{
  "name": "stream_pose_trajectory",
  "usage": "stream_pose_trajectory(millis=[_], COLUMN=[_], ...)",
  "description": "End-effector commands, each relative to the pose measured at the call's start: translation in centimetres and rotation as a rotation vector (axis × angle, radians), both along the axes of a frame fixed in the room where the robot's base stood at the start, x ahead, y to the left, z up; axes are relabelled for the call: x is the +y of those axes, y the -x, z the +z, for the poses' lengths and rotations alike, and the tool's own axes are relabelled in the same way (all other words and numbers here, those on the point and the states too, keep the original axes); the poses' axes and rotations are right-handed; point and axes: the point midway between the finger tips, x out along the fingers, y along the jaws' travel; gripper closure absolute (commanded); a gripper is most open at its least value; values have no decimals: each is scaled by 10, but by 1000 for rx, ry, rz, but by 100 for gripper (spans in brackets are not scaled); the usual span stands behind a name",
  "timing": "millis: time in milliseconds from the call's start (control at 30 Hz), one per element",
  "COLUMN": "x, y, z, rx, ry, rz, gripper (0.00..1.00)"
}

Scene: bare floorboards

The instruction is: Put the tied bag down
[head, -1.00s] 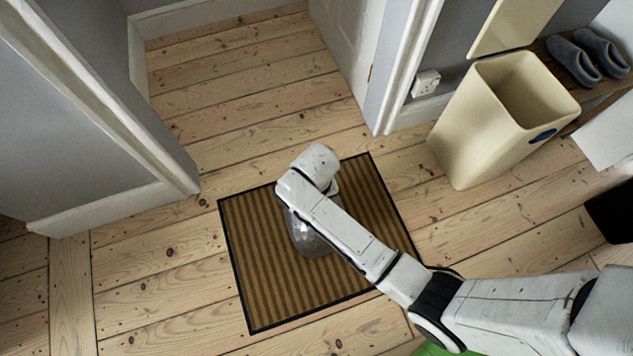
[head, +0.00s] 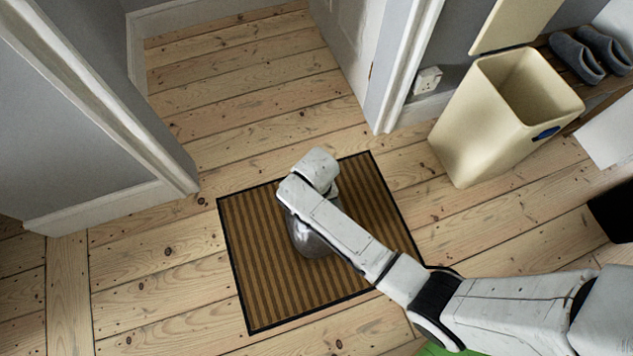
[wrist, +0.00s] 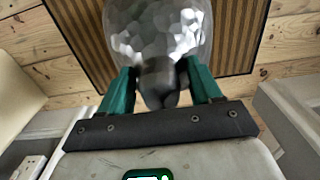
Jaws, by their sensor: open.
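The tied bag is a shiny, crumpled grey bag (head: 310,242) on the brown striped doormat (head: 260,290), partly hidden under my arm in the head view. In the wrist view the bag (wrist: 158,30) shows its rounded body at the top and its dark tied neck pointing toward my palm. My gripper (wrist: 160,82) is open, with one green finger on each side of the neck. The neck lies between the fingers. In the head view my fingers are hidden by the wrist.
A cream open bin (head: 490,125) stands at the right, with grey slippers (head: 590,55) on a wooden shelf behind it. A wall corner (head: 165,160) juts in at the left, and a white door (head: 345,40) is at the back. Floorboards around the mat are clear.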

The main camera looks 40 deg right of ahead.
Motion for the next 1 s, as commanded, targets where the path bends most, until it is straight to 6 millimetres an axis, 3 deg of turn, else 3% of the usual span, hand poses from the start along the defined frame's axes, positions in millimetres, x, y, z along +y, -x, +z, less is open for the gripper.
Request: stream_pose_trajectory(millis=[267,700,1000], x=[0,0,0], y=[0,-1,0], z=[14,99,122], rx=[-1,-2,0], ry=[-1,0,0], rz=[0,0,0], gripper=[36,36,36])
